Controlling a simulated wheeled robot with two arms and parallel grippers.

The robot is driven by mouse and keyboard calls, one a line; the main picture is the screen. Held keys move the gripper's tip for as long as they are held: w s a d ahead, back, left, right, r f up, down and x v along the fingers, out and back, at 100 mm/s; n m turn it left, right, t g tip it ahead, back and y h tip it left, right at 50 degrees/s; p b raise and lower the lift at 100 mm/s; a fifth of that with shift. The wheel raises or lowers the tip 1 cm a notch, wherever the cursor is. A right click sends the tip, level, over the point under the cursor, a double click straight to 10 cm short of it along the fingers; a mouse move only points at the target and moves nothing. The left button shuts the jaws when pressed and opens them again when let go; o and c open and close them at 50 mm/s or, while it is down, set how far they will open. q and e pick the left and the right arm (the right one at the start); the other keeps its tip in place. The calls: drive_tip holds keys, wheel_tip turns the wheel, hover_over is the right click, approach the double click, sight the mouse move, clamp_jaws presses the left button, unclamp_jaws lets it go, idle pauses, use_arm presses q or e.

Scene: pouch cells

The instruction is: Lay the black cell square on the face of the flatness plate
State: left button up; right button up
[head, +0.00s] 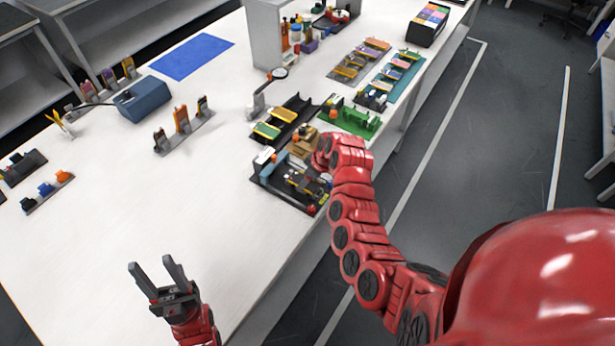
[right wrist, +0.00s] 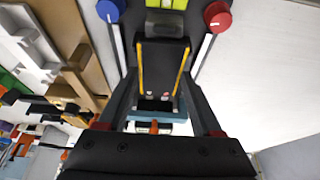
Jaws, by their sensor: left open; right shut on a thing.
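My right gripper (right wrist: 161,82) is shut on the black cell (right wrist: 162,62), a flat dark piece with yellow strips along both sides. The cell lies between the fingers in the right wrist view. In the head view my right gripper (head: 318,168) is over a black fixture (head: 275,194) near the table's right edge. A blue bar (right wrist: 148,127) crosses below the cell in the wrist view. I cannot tell which surface is the flatness plate's face, or whether the cell touches it. My left gripper (head: 153,263) is open and empty over the table's near part.
In the wrist view, a blue knob (right wrist: 110,10) and a red knob (right wrist: 217,16) flank the cell. Brown blocks (head: 303,140), a green rack (head: 350,121) and a black tray (head: 293,120) crowd the fixture's far side.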

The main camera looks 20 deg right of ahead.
drive_tip(key=shift+f, duration=0.4)
drive_tip(key=o, duration=1.3)
drive_tip(key=shift+r, duration=0.15)
wheel_tip(320, 180, up, 2)
drive_tip(key=shift+w+r+p, duration=0.1)
drive_tip(key=shift+p, duration=0.2)
drive_tip(key=shift+r+p, duration=0.35)
drive_tip(key=shift+r, duration=1.95)
